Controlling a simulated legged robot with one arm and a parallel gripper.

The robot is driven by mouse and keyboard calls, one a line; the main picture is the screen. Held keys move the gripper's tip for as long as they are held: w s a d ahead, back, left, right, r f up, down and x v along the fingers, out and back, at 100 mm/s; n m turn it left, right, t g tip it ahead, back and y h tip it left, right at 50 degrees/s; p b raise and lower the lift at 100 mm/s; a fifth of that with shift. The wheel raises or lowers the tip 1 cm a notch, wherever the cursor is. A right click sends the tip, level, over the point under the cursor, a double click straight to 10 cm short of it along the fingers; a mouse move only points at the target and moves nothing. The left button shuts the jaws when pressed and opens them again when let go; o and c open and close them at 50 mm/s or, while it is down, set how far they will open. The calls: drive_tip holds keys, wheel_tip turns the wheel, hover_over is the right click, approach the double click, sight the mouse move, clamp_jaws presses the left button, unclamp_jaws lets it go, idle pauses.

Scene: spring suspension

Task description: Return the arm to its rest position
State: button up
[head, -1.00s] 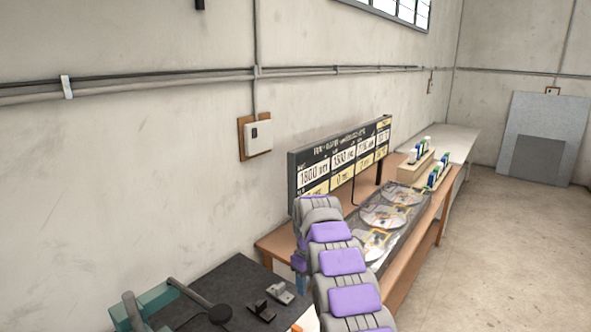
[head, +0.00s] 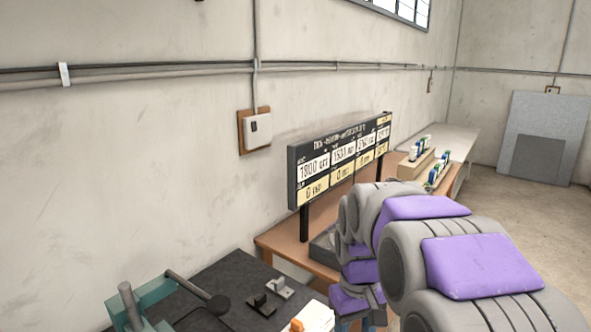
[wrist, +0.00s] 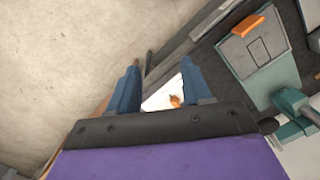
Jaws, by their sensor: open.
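My arm, grey with purple pads, is folded at the lower right of the head view, close to the camera. It hides most of the wooden table (head: 290,241) behind it. In the wrist view, my gripper (wrist: 161,64) shows two blue fingers spread apart with nothing held between them. A white piece (wrist: 163,93) with an orange part lies in the background, seen through the gap. In the head view only a bit of blue shows at the arm's low end, at the bottom edge.
A dark display board (head: 340,162) stands on the wooden table. Coloured bottles in racks (head: 420,168) are behind it. A dark bench (head: 215,290) with a teal fixture (head: 160,293) and small black and grey blocks is at lower left. Open floor (head: 520,225) is on the right.

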drive_tip(key=s+d+f+m+b, duration=0.1)
drive_tip(key=s+f, duration=0.1)
drive_tip(key=s, duration=0.7)
drive_tip(key=s+f+m, duration=0.1)
drive_tip(key=s+f, duration=0.2)
drive_tip(key=s, duration=0.6)
drive_tip(key=s+d+f+m+b, duration=0.1)
drive_tip(key=s+f, duration=0.2)
drive_tip(key=s, duration=0.6)
drive_tip(key=shift+d+m+g+b, duration=0.3)
drive_tip(key=shift+b, duration=0.05)
drive_tip(key=shift+c, duration=0.6)
